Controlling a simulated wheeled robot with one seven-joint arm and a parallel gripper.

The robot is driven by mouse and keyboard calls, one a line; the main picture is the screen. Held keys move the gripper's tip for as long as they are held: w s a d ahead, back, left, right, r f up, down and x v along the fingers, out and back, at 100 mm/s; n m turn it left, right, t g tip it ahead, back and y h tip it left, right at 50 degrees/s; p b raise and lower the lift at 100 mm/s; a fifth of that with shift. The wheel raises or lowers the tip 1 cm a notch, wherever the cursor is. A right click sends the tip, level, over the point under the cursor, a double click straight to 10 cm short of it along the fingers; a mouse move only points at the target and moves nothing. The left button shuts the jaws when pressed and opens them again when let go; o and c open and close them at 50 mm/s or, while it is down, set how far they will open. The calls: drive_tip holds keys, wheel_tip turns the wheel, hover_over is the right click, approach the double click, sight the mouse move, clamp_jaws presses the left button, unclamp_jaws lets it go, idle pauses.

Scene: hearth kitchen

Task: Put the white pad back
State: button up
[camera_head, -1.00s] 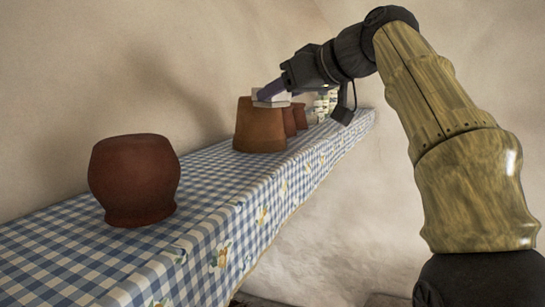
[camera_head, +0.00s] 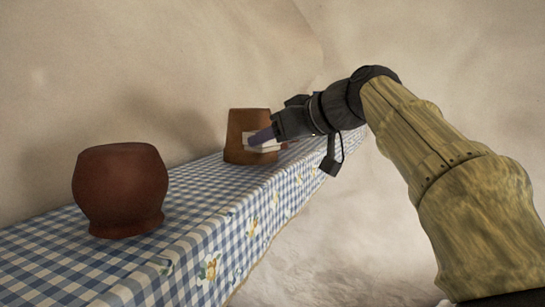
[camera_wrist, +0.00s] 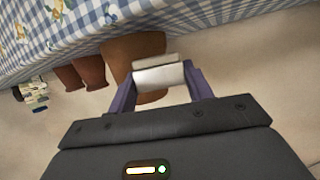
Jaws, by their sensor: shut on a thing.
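The white pad (camera_head: 264,148) is between the purple fingers of my gripper (camera_head: 262,137). In the wrist view the pad (camera_wrist: 158,78) shows as a pale block with a second pale edge behind it, and a finger stands on each side. My gripper is shut on it. In the head view the pad overlaps the side of a brown pot (camera_head: 238,130), below its top. In the wrist view the pad also overlaps this pot (camera_wrist: 132,50). I cannot tell whether pad and pot touch. The fingers hide part of the pad.
A shelf with a blue checked cloth (camera_head: 200,215) runs along the wall. A reddish-brown pot (camera_head: 120,190) stands on its near part. Smaller brown pots (camera_wrist: 90,72) and a pale stacked object (camera_wrist: 32,90) are farther along. The cloth between the near pots is clear.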

sight(272, 171)
drive_tip(key=shift+w+f, duration=0.1)
drive_tip(key=shift+f, duration=1.35)
drive_tip(key=shift+d+f, duration=0.1)
drive_tip(key=shift+f, duration=0.3)
drive_tip(key=o, duration=1.1)
drive_tip(key=shift+a+f, duration=0.1)
drive_tip(key=shift+a, duration=0.1)
drive_tip(key=shift+s, duration=0.25)
drive_tip(key=shift+w, duration=0.15)
